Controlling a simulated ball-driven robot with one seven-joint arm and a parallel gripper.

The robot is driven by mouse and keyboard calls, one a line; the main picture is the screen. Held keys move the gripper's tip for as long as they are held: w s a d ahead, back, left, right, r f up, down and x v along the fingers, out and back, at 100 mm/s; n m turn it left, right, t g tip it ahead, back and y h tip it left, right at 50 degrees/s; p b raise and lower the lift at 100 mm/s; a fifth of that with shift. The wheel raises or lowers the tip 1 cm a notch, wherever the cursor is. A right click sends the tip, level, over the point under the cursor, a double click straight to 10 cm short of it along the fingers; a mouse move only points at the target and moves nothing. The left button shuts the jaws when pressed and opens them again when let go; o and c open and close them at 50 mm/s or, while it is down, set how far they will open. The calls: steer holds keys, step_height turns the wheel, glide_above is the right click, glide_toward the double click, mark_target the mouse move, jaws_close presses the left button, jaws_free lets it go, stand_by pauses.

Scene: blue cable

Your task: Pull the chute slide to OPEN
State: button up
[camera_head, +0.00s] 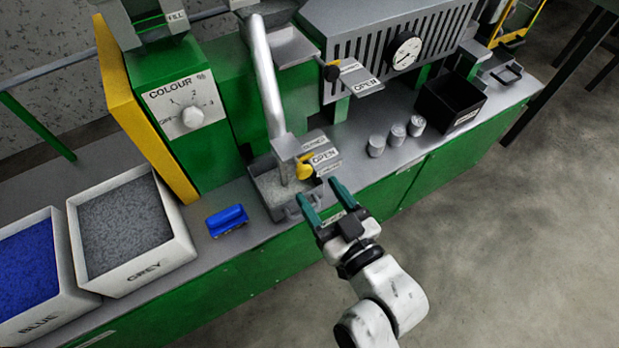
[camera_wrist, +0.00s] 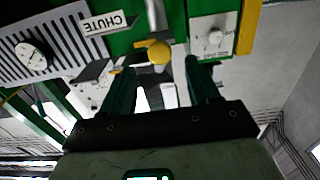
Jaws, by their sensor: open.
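The chute (camera_head: 262,80) is a pale sloping pipe that ends above a grey tray of pale granules (camera_head: 262,190). A yellow knob (camera_head: 304,168) sits at its lower end, beside a label plate reading OPEN (camera_head: 323,156). My gripper (camera_head: 322,196) is open and empty, a little in front of the knob and apart from it. In the wrist view, which looks upside down, the yellow knob (camera_wrist: 158,52) shows beyond and between my two green fingers (camera_wrist: 160,82). A CHUTE label (camera_wrist: 108,23) is beside it. The slide's exact position is too small to tell.
Small grey cylinders (camera_head: 397,135) and a black bin (camera_head: 450,103) stand to the right. A blue-handled object (camera_head: 227,220) and the GREY bin (camera_head: 187,245) are to the left.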

steer(key=shift+v, duration=1.25)
